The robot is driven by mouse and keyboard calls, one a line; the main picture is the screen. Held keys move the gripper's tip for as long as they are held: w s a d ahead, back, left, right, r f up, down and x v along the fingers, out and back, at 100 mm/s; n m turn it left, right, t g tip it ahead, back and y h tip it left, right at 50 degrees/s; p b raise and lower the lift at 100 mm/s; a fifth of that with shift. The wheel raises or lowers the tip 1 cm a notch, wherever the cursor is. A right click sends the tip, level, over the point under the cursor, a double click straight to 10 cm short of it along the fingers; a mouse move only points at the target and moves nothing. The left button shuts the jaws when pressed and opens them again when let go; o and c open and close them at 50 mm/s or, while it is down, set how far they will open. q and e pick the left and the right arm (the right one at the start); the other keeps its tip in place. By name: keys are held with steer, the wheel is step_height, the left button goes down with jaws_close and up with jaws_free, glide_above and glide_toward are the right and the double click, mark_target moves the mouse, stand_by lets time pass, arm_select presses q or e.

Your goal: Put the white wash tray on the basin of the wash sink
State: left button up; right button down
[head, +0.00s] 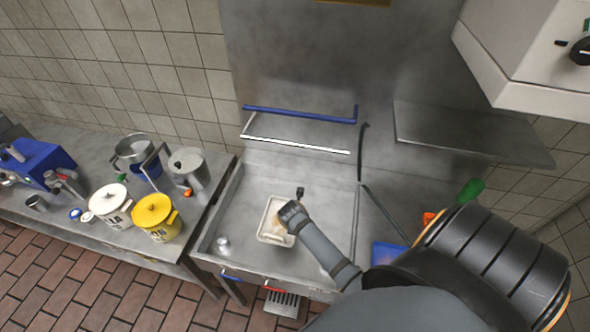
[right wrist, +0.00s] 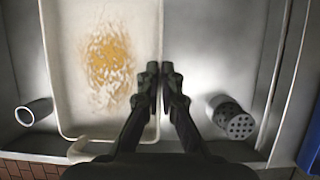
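The white wash tray (head: 266,236) is within the outline of the wash sink (head: 230,205) in the head view, with a brown-yellow stain inside. The tray (right wrist: 75,60) fills the left of the right wrist view, stain facing up. My right gripper (head: 290,211) is at the tray's right side. In the right wrist view its fingers (right wrist: 160,72) are nearly together, one on each side of the tray's right rim, and look shut on it. Whether the tray touches the basin floor cannot be told. My left gripper is not in view.
A metal cylinder (right wrist: 33,112) and a perforated strainer (right wrist: 238,124) flank the tray. White (head: 110,205) and yellow (head: 158,220) lidded pots stand on the left counter. A wall shelf (head: 460,135) is at right. A blue bin (head: 388,254) stands right of the sink.

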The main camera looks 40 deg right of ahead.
steer(key=shift+w+d+f, duration=0.35)
steer(key=shift+w+f, duration=0.15)
steer(key=shift+f, duration=0.05)
steer(key=shift+w+d+f, duration=0.3)
steer(key=shift+w+f, duration=0.15)
steer(key=shift+f, duration=0.1)
steer(key=b+x, duration=0.1)
steer(key=x, duration=0.1)
steer(key=b+x, duration=0.2)
steer(key=shift+w, duration=0.4)
steer(key=shift+w+d+b, duration=0.1)
steer(key=shift+b, duration=0.2)
steer(key=shift+r, duration=0.15)
steer(key=shift+w+d+f+b, duration=0.1)
steer(key=shift+f+b, duration=0.15)
steer(key=shift+b, duration=0.1)
step_height(320, 180, down, 4)
steer(key=b, duration=0.4)
steer(key=shift+w+r, duration=0.15)
steer(key=shift+r, duration=0.35)
steer(key=shift+f, duration=0.1)
